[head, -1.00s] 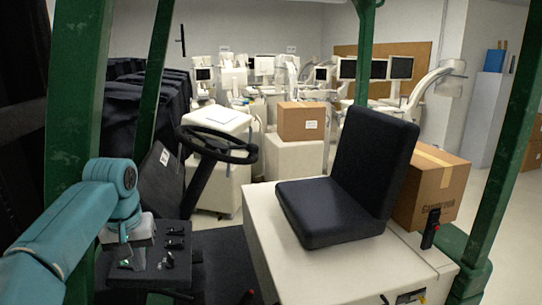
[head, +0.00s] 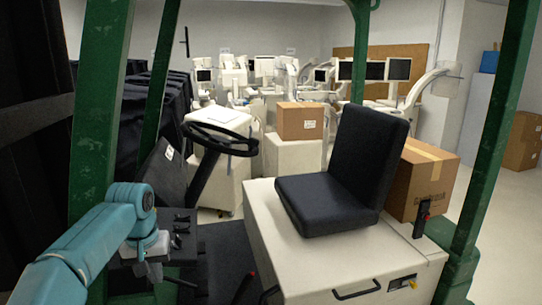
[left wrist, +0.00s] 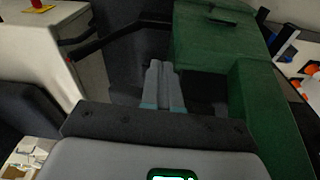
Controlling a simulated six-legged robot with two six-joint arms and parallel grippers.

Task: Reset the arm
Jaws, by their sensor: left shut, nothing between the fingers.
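My left arm (head: 105,230) is teal and comes in from the lower left of the head view. Its gripper (head: 155,270) points down beside the dark lever panel (head: 182,240) of a forklift-like vehicle. In the left wrist view the two grey fingers (left wrist: 160,82) are together, with nothing between them. Below them that view shows dark floor and the vehicle's green body (left wrist: 215,45). My right gripper is in neither view.
A green post (head: 103,110) stands close beside my left arm. The black steering wheel (head: 220,140), black seat (head: 340,175) and white seat base (head: 330,262) are to the right. A cardboard box (head: 420,180) stands behind the seat.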

